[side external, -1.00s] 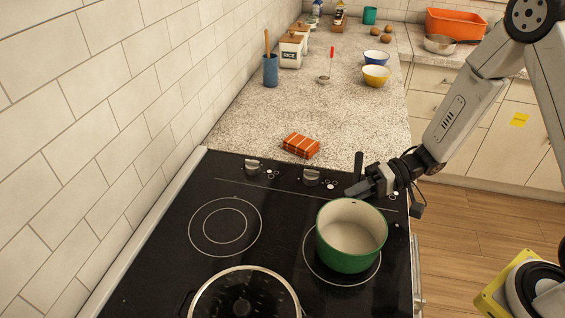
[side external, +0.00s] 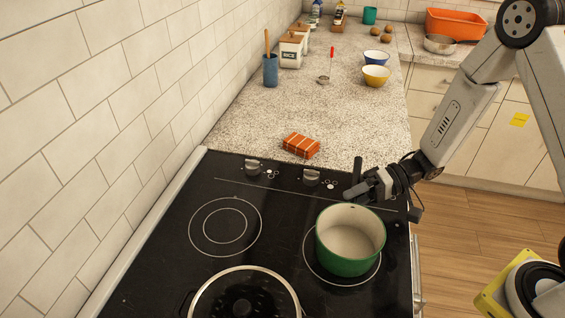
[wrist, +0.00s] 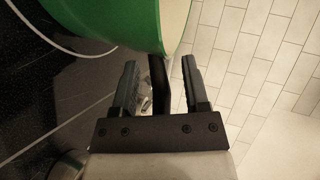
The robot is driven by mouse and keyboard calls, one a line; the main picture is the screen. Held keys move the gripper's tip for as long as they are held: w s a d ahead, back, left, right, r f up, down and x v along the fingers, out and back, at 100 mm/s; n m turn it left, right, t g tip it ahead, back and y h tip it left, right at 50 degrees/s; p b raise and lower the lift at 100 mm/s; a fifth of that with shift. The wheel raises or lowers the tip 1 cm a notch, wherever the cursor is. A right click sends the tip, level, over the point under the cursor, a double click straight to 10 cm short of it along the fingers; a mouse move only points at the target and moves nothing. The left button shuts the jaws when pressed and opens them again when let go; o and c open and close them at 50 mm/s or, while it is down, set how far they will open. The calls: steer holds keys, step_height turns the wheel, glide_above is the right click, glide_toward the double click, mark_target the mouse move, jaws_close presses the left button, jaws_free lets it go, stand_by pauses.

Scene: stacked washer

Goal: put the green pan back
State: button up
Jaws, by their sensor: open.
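My gripper (side external: 365,187) is at the handle, just behind the pan's rim. In the wrist view, the green pan (wrist: 110,18) fills the upper left, and the dark handle (wrist: 158,88) runs between the two fingers of my gripper (wrist: 159,64). The fingers are open, with a gap on each side of the handle.
A lidded pot (side external: 245,296) stands at the near edge of view, left of the pan. The rear-left burner (side external: 225,226) is bare. An orange packet (side external: 301,145) lies on the counter (side external: 260,130) behind the stove knobs (side external: 312,176). Bowls (side external: 376,75) stand farther back.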

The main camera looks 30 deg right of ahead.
steer(key=shift+r, duration=0.15)
steer(key=v, duration=1.2)
steer(key=shift+w, duration=0.15)
stand_by(0.6)
